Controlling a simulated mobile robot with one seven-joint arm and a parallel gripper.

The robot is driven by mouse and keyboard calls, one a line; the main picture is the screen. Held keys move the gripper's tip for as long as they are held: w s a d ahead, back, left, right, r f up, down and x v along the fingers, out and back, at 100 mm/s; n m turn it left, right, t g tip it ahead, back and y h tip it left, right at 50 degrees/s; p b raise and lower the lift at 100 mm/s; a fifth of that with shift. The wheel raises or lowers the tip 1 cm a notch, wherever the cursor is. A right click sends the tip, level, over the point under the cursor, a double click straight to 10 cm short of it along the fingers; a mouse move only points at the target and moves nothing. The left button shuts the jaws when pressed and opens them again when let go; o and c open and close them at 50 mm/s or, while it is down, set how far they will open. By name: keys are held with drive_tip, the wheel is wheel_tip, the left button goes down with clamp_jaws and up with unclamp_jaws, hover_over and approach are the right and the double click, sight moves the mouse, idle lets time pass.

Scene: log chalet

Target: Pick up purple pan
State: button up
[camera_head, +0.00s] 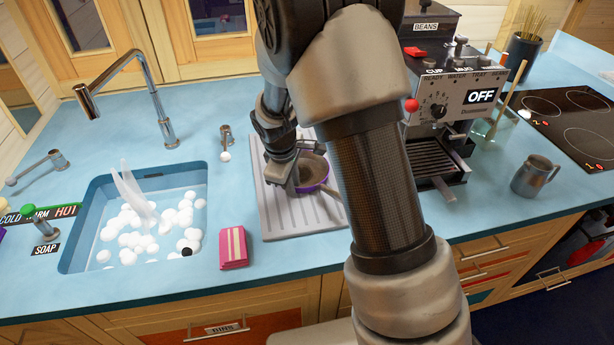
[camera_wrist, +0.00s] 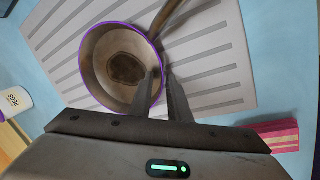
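The purple pan (camera_wrist: 98,66) has a purple rim and a worn brown inside. It lies upright on the grey ribbed drainboard (camera_wrist: 215,62), its handle (camera_wrist: 172,14) running to the upper right in the wrist view. In the head view the pan (camera_head: 314,170) is partly hidden by my arm and gripper. My gripper (camera_wrist: 160,74) points down at the pan's near-right rim. One finger is over the inside of the pan, the other just outside the rim. A gap shows between the fingers; contact with the rim is unclear.
Left of the drainboard (camera_head: 272,221) is a sink (camera_head: 75,237) with white foam balls and a tall faucet (camera_head: 158,100). A pink packet (camera_head: 233,248) lies at the front. A coffee machine (camera_head: 455,105), a metal mug (camera_head: 534,176) and a hob (camera_head: 575,125) stand to the right.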

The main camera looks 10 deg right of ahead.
clamp_jaws()
drive_tip(key=shift+r, duration=0.1)
idle(1.2)
